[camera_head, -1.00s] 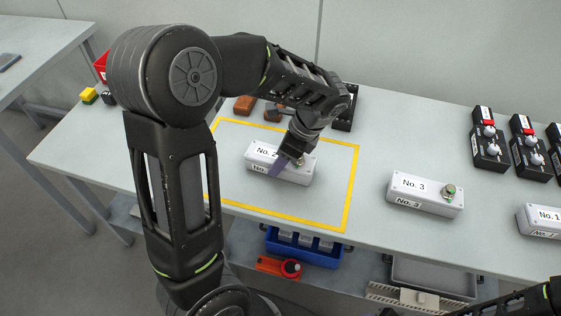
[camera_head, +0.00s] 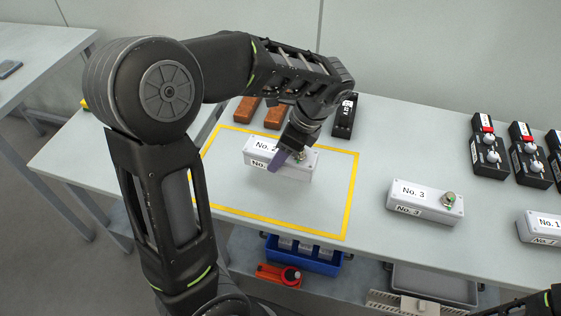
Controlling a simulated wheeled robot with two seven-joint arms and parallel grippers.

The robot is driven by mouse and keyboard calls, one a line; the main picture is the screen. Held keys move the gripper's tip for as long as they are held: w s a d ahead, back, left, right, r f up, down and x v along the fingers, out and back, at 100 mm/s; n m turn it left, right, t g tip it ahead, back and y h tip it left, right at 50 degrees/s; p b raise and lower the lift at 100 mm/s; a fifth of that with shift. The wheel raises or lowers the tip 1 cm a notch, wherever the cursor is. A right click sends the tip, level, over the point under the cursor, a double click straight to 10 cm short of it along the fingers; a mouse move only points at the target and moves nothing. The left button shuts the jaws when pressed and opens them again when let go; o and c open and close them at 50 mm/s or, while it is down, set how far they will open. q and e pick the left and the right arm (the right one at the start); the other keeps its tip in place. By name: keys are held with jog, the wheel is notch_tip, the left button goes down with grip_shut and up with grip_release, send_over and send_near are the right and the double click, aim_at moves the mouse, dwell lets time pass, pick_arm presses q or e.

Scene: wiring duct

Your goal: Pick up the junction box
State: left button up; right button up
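The white junction box labelled No. 2 (camera_head: 290,171) is over the yellow-taped area, near its far edge. It appears raised a little off the table. My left gripper (camera_head: 284,157) is above it, with one purple finger visible against the front face. The gripper appears shut on the box; the far finger is hidden. The box labelled No. 3 (camera_head: 425,202) stands on the table to the right, and the box labelled No. 1 (camera_head: 541,228) is at the right edge, partly cut off. My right gripper is out of view; only part of that arm shows at bottom right.
Yellow tape (camera_head: 352,196) outlines an area on the grey table (camera_head: 330,245). Brown blocks (camera_head: 274,116) and a black device (camera_head: 345,117) lie behind it. Black switch units (camera_head: 488,150) stand at the far right. A blue bin (camera_head: 318,262) and a red-orange tool (camera_head: 279,275) are below.

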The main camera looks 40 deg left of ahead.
aim_at(273, 149)
pick_arm(q)
notch_tip(273, 149, up, 5)
jog(key=shift+r, duration=0.1)
jog(key=shift+s, duration=0.1)
dwell(0.6)
